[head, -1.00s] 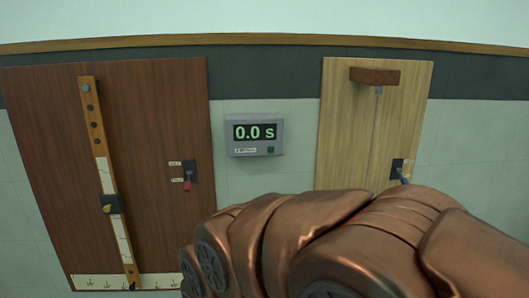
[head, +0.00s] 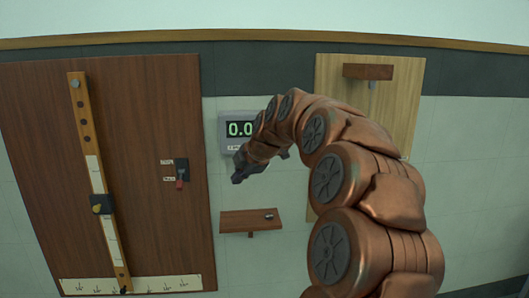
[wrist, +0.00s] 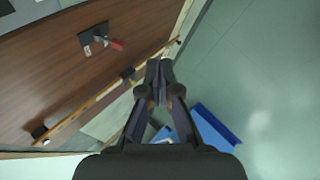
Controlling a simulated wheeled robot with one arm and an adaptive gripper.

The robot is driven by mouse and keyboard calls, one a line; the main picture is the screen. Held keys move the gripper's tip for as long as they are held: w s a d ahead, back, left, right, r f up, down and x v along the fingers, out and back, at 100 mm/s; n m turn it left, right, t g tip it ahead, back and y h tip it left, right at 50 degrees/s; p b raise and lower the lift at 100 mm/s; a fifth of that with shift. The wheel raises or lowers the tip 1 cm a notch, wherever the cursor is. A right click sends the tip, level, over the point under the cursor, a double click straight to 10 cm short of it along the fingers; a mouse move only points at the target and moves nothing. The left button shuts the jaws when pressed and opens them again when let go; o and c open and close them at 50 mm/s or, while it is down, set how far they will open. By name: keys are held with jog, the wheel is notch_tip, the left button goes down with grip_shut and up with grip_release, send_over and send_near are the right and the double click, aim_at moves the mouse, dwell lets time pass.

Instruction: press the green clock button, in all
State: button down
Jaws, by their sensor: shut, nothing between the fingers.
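The grey wall clock (head: 231,148) shows at the middle of the head view, its green digits reading "0.0" as far as they can be seen. My arm covers its right part, and the green button is hidden behind the arm. My gripper (head: 237,178) is just below and in front of the clock's lower left edge, pointing down to the left. In the wrist view my gripper (wrist: 160,68) has its fingers together, with nothing between them. I cannot make out the button in the wrist view.
Left of the clock is a dark wood panel (head: 140,130) with a slanted bar (head: 92,170) and a red-handled switch (head: 181,173). A small brown shelf (head: 240,224) is below my gripper. A pale wood panel (head: 400,110) is at the right, partly behind my arm.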

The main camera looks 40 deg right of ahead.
jog(key=d+r+n+t+h, duration=0.1)
jog(key=d+r+n+h, duration=0.1)
jog(key=d, duration=1)
jog(key=shift+s+r, duration=0.2)
jog(key=shift+s, duration=0.15)
jog(key=shift+w, duration=0.15)
jog(key=w+d+p, duration=0.3)
jog(key=w+d, duration=0.2)
jog(key=w, duration=0.1)
jog(key=shift+w+p, duration=0.4)
jog(key=shift+w+d+f+b, duration=0.15)
jog(key=shift+w+d+b, duration=0.2)
jog(key=shift+b, duration=0.25)
dwell(0.5)
